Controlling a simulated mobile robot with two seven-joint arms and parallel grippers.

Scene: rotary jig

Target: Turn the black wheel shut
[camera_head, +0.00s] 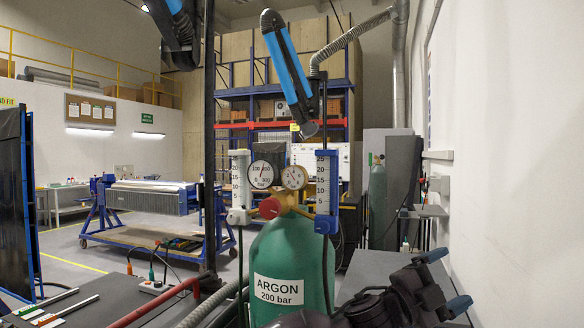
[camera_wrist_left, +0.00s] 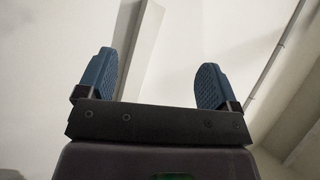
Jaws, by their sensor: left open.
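I cannot make out a black wheel in either view. A green argon cylinder (camera_head: 290,262) stands in the middle of the head view, with a brass regulator (camera_head: 288,200), two round gauges and a red knob (camera_head: 270,207) at its top. My left gripper (camera_head: 457,278) is at the lower right of the head view, to the right of the cylinder and apart from it. Its blue fingers are spread and empty. They also show open in the left wrist view (camera_wrist_left: 156,75), with only pale wall and ceiling beyond. My right gripper is out of view.
A red bar (camera_head: 155,303) and a grey hose lie at the lower left. A white wall (camera_head: 510,150) bounds the right side.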

